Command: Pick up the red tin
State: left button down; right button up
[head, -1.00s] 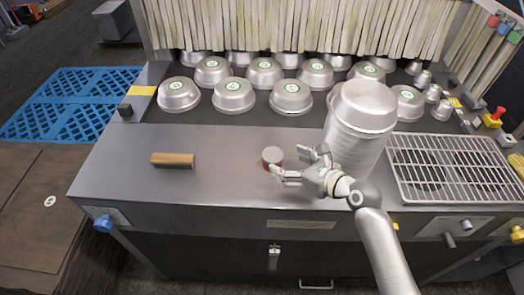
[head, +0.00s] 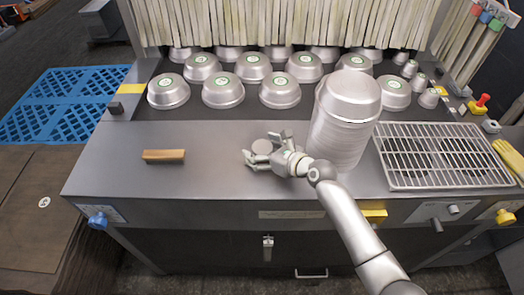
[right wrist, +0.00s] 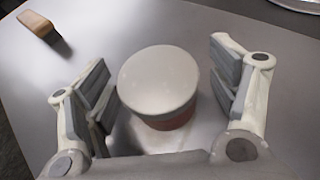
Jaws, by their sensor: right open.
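The red tin is a small round tin with a pale grey lid (head: 262,147) on the metal counter in the head view. In the right wrist view the tin (right wrist: 160,85) stands upright, its red side showing just below the lid. My right gripper (head: 264,148) is open around the tin. In the right wrist view its fingers (right wrist: 158,95) stand on either side of the tin, with gaps on both sides. My left gripper is not in view.
A tall stack of metal pans (head: 342,120) stands close to the right of my right gripper. A wire rack (head: 445,155) lies further right. A wooden block (head: 164,156) lies to the left. Several upturned pans (head: 223,91) sit behind. The counter's front left is clear.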

jog(key=shift+c, duration=0.4)
jog(key=c, duration=1.2)
